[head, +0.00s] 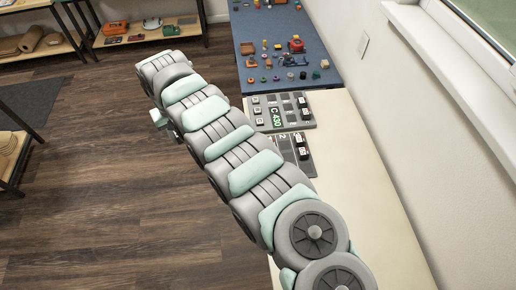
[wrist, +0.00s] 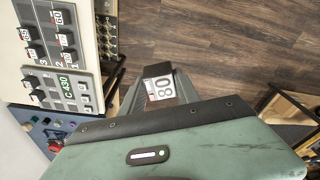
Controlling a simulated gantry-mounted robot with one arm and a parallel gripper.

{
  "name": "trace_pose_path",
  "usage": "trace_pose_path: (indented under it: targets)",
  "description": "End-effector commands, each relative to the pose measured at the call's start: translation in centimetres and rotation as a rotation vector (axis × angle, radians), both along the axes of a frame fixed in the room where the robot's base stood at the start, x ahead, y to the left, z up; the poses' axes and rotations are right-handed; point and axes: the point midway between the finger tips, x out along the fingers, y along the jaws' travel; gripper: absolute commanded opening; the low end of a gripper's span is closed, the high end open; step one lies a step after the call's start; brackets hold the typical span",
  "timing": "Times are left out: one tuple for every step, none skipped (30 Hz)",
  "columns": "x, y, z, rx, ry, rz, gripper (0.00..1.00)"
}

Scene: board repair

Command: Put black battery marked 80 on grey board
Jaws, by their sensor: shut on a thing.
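The black battery marked 80 (wrist: 158,70) shows in the wrist view, with its white label facing the camera. My gripper (wrist: 160,92) is shut on it and holds it up, with floor behind it. In the head view my arm hides the battery. A grey board with a green C 430 display (wrist: 62,73) lies on the bench, left of my gripper in the wrist view; the head view shows this board too (head: 283,103). A second grey board (wrist: 45,14) with black batteries, one marked 60, lies beside it; my arm partly covers that board in the head view (head: 290,148).
The cream bench (head: 355,200) has bare room in front of the boards. A blue mat (head: 265,70) with many small parts lies behind them. A wall and window run along the right. Shelves (head: 150,38) stand across the open wood floor.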

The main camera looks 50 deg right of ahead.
Motion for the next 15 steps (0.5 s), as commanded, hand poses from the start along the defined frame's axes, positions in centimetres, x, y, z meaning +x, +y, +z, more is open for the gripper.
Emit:
trace_pose_path:
  targets:
    - [-1.2,-2.8,-0.9,0.003,0.001,-0.039,0.0]
    - [-1.9,-4.3,-1.6,0.002,0.001,-0.057,0.0]
    - [-2.9,-6.3,-2.6,0.003,0.003,-0.082,0.0]
    - [-3.8,-7.6,-3.4,0.004,0.004,-0.1,0.0]
    - [-4.6,-9.1,-4.2,0.004,0.003,-0.118,0.0]
    - [-5.8,-10.9,-5.1,0.002,0.0,-0.143,0.0]
    - [-6.8,-12.3,-5.8,0.002,0.0,-0.16,0.0]
    - [-7.8,-13.5,-6.6,0.002,0.001,-0.176,0.0]
    - [-9.4,-15.1,-7.7,0.005,0.003,-0.201,0.0]
    - [-10.5,-16.2,-8.5,0.005,0.003,-0.216,0.0]
    - [-11.7,-17.4,-9.2,0.003,0.002,-0.231,0.0]
    - [-13.2,-18.8,-10.2,0.001,0.001,-0.254,0.0]
    - [-14.6,-19.9,-11.0,0.002,0.002,-0.27,0.0]
    - [-15.9,-20.7,-11.9,0.005,0.003,-0.285,0.0]
    - [-17.6,-21.8,-12.8,0.005,0.003,-0.303,0.0]
